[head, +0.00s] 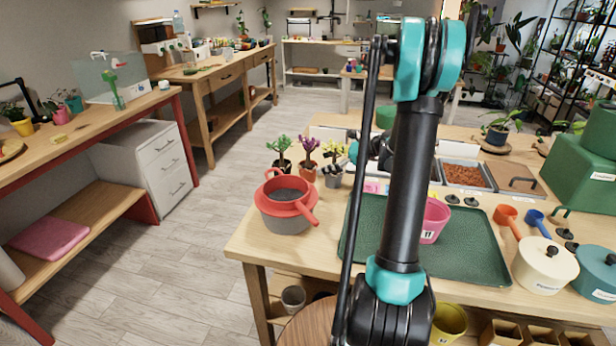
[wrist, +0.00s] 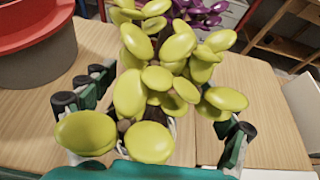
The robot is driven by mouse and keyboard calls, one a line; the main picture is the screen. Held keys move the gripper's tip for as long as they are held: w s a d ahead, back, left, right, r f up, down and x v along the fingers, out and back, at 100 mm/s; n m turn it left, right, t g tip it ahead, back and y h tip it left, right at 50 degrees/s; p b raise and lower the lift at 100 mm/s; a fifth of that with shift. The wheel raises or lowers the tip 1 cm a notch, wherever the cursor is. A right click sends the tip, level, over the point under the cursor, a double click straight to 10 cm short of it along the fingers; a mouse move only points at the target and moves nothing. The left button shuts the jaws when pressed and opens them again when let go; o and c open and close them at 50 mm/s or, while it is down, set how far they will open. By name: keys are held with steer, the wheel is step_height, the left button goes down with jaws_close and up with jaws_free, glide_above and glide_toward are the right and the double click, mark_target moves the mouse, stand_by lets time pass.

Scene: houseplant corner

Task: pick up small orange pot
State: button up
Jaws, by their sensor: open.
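Purple leaves (wrist: 200,12) show beyond. I cannot tell whether the fingers touch anything.
A red-and-grey round pot (head: 288,205) stands in front of the small pots and shows close at left in the wrist view (wrist: 35,45). A green tray (head: 465,250) holds a pink pot (head: 434,220). Bare tabletop (head: 255,243) lies at the front left.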

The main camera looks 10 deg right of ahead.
mark_target(314, 167)
steer(key=x, duration=0.4)
steer(key=shift+a+f, duration=0.2)
steer(key=shift+f, duration=0.05)
steer(key=shift+s, duration=0.1)
steer(key=shift+c, duration=0.4)
steer(key=c, duration=0.9)
